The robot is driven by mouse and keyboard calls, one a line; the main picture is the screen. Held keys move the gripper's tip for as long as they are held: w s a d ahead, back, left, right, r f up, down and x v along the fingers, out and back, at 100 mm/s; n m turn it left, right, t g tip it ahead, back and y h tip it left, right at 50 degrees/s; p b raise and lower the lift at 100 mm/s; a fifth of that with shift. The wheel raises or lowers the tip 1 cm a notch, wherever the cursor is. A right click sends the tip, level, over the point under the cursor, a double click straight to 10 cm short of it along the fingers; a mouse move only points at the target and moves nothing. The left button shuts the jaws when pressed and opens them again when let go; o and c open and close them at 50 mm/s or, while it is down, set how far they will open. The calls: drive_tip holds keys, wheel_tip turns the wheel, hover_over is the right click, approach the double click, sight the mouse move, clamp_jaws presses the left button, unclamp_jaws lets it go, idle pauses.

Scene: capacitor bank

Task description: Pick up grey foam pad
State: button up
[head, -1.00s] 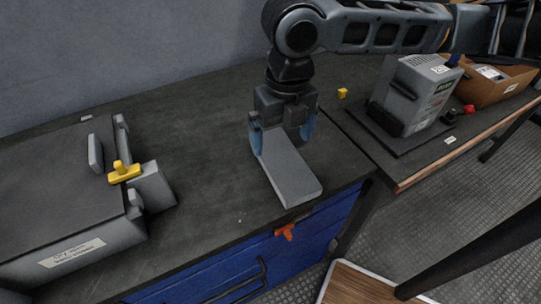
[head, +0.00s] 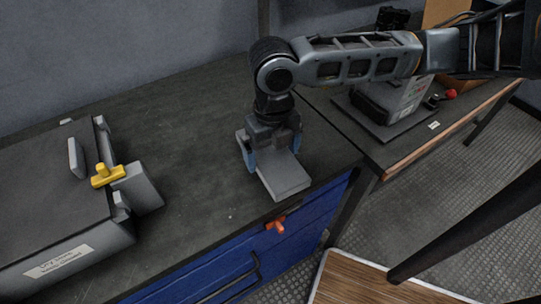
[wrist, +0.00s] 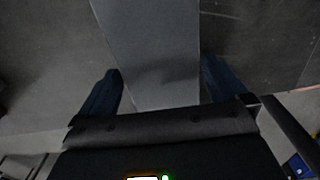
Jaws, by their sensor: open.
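The grey foam pad (head: 284,178) is a long flat block lying on the dark bench top, its near end close to the front edge. In the wrist view the pad (wrist: 152,50) runs up the middle of the picture. My gripper (head: 273,160) is pointed down over the pad, with one blue finger on each side of it. In the wrist view the open fingers (wrist: 160,88) straddle the pad, with a small gap visible on the left. The pad's far part is partly hidden behind my gripper in the head view.
A grey case (head: 60,210) with a yellow latch (head: 106,175) stands at the left of the bench. A blue drawer unit (head: 240,255) with an orange clip (head: 276,224) is below. A grey boxed device (head: 395,98) sits on the bench at right. Bare bench lies left of the pad.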

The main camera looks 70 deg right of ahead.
drive_tip(key=shift+c, duration=0.5)
drive_tip(key=c, duration=0.7)
drive_tip(key=shift+o, duration=0.2)
drive_tip(key=shift+r, duration=0.1)
